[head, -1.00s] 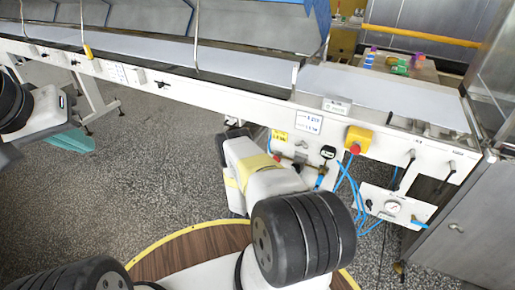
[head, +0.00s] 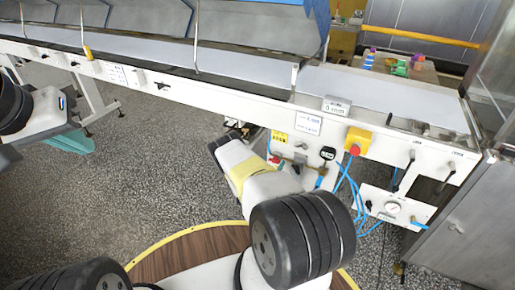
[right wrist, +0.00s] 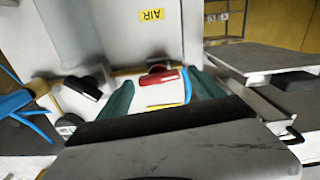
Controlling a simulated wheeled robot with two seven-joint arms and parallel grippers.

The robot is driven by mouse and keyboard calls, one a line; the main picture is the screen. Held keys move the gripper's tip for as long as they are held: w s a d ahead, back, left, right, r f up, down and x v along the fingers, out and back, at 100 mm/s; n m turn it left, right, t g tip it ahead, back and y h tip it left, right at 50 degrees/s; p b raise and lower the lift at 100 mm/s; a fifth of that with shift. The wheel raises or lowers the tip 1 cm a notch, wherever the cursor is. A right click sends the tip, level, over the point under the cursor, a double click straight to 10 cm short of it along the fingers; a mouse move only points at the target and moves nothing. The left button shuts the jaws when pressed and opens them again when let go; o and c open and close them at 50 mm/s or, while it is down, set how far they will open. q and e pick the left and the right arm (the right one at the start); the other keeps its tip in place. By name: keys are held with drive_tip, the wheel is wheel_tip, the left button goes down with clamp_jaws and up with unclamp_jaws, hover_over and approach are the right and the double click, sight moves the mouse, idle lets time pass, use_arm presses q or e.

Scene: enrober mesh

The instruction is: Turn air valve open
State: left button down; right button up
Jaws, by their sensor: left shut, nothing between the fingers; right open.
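The air valve's red handle (right wrist: 160,77) lies roughly crosswise on the white panel below a yellow AIR label (right wrist: 151,15) in the right wrist view. In the head view the red handle (head: 274,160) shows just right of my right arm, under the yellow label (head: 279,137). My right gripper (right wrist: 163,92) is open; its two teal fingers stand either side of the red handle in the picture. I cannot tell whether they touch it. In the head view my right wrist hides that gripper's fingers. My left gripper (head: 70,143) is shut and empty at the far left, over the floor.
A black handle (right wrist: 83,87) sits beside the red one. Right of the valve are a yellow box with a red button (head: 355,142), blue hoses (head: 350,190) and a gauge panel (head: 393,208). The white conveyor frame (head: 200,92) runs above. Open speckled floor lies left.

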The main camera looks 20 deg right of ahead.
drive_tip(key=shift+d, duration=0.1)
drive_tip(key=c, duration=1.4)
drive_tip(key=shift+m, duration=0.7)
drive_tip(key=o, duration=1.4)
drive_tip(key=v, duration=0.8)
